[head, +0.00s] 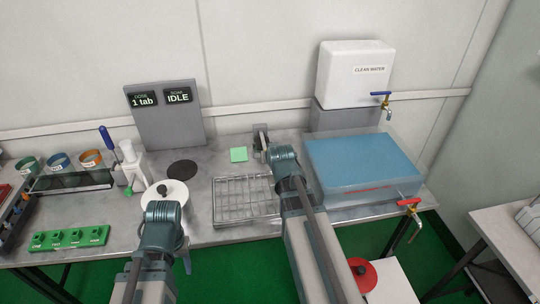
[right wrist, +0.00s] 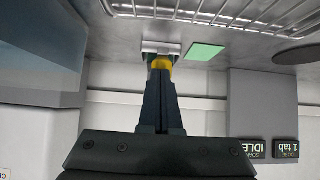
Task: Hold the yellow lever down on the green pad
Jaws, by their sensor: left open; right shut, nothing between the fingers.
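The green pad (head: 238,154) lies flat on the metal table, and it also shows in the right wrist view (right wrist: 205,51). Beside it is a small pale bracket (right wrist: 161,47) with a yellow part (right wrist: 162,63), the lever as far as it shows. My right gripper (right wrist: 160,72) is shut and empty. Its tips overlap the lower edge of the yellow part in the wrist view; I cannot tell whether they touch. In the head view my right arm partly covers that spot. My left gripper (head: 161,237) is open near the white pot (head: 178,196), its fingers mostly hidden.
A wire rack (head: 236,200) is in front of the pad. A blue-topped tank (head: 362,165) stands to the right, under a clean water container (head: 354,72). A display panel (head: 166,112) reads 1 tab and IDLE. A pump bottle (head: 130,160) and green tray (head: 70,238) are left.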

